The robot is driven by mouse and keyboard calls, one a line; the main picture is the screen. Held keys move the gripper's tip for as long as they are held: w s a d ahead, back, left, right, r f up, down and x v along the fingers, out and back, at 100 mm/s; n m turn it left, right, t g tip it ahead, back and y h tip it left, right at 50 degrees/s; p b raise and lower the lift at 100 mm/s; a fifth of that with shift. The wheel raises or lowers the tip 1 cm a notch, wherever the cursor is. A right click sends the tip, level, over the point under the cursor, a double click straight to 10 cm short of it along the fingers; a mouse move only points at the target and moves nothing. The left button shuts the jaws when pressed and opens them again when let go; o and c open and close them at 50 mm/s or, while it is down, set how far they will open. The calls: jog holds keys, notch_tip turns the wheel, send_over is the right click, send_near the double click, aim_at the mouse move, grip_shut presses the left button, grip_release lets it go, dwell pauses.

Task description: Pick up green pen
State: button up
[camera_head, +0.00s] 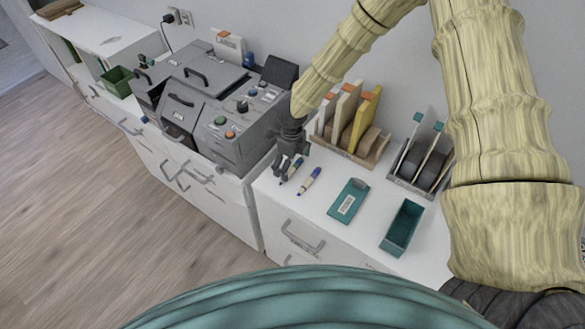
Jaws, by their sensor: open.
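Two pens lie on the white desk top (325,207) in the head view. The left one (292,170), with a dark greenish body, lies right at my gripper and looks like the green pen. The other pen (310,181), pale with a blue end, lies just to its right. My gripper (285,168) points down at the desk's left part, its fingers open and beside the left pen. The fingers partly cover that pen. I cannot tell whether they touch it.
A grey machine (210,105) stands close on the left. Behind are a wooden rack (347,151) of upright folders and a grey rack (417,185). A teal flat box (349,201) and an open teal tray (402,228) lie to the right of the pens.

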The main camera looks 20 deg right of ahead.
jog(key=shift+f, duration=0.1)
jog(key=c, duration=0.6)
jog(key=shift+c, duration=0.2)
